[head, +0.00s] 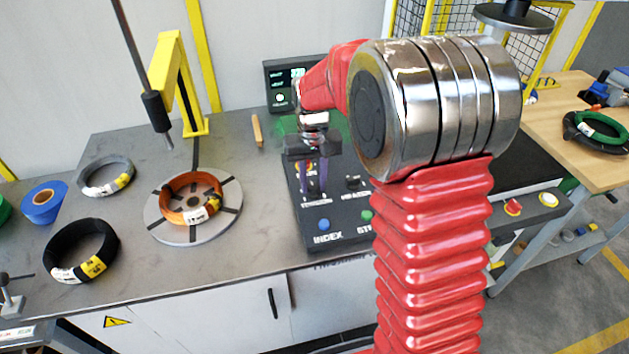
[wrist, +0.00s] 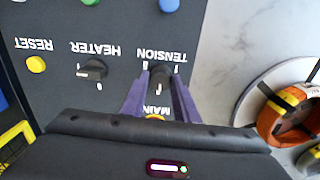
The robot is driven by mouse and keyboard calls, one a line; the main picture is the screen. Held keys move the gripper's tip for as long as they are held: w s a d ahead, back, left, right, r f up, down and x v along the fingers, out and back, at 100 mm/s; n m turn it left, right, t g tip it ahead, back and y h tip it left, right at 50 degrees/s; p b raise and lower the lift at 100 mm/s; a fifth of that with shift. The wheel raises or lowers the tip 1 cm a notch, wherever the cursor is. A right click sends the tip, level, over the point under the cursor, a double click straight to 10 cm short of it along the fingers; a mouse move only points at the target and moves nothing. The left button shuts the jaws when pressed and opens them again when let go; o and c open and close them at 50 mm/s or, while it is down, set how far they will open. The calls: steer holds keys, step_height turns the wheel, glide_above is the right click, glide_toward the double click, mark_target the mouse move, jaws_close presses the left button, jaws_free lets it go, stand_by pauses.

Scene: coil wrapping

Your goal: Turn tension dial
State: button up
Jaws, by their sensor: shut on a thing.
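The tension dial (wrist: 159,76) is a dark knob beside the TENSION label on the black control panel (head: 303,237). In the wrist view my gripper (wrist: 159,83) has its two purple fingers on either side of the dial, shut on it. The dial is partly hidden between the fingertips. In the head view my gripper (head: 316,184) points down onto the panel, and the dial is hidden behind the fingers. The heater switch (wrist: 94,70) sits beside the tension dial, with clear panel between them.
A yellow reset button (wrist: 36,64), a blue INDEX button (head: 323,225) and a green button (head: 366,216) are on the panel. To the left, an orange coil (head: 176,211) lies on a grey turntable (head: 233,194). A display (head: 283,77) stands behind.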

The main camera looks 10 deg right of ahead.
mark_target(313, 185)
steer(key=shift+w+r+m, duration=0.1)
steer(key=shift+w+m, duration=0.05)
steer(key=shift+m, duration=0.45)
steer(key=o, duration=1.1)
steer(key=shift+c, duration=0.2)
step_height(313, 185, up, 14)
steer(key=shift+f, duration=0.2)
